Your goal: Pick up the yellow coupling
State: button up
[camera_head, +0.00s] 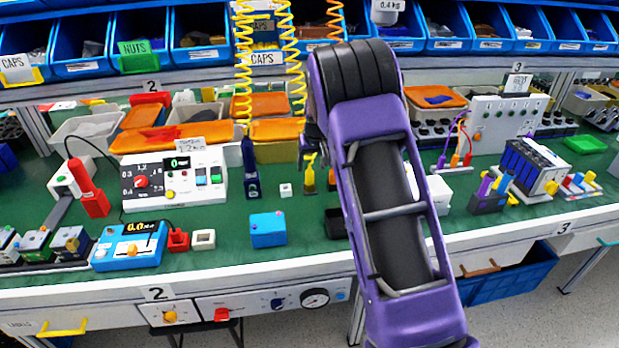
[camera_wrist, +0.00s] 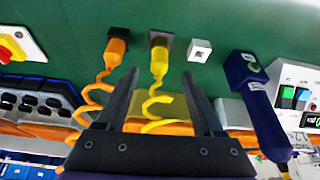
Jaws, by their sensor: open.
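The yellow coupling (camera_wrist: 159,58) stands in a dark square holder on the green bench top in the wrist view, with a yellow coiled hose trailing from it. It also shows in the head view (camera_head: 310,170), just left of my purple arm. My gripper (camera_wrist: 161,73) is open and empty. In the wrist view its two dark fingers point toward the yellow coupling, which appears between and slightly beyond the fingertips. I cannot tell the exact gap in depth.
An orange coupling (camera_wrist: 116,48) with its own coiled hose stands close beside the yellow one. A small white block (camera_wrist: 200,50) is on the other side. A dark blue tool (camera_wrist: 258,105) stands beyond that. Orange bins (camera_head: 275,130) line the back. A blue box (camera_head: 268,230) sits nearer the front.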

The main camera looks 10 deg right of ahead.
aim_at(310, 172)
jog(key=x, duration=0.6)
jog(key=shift+w+f, duration=0.2)
jog(key=shift+w, duration=0.1)
grip_shut()
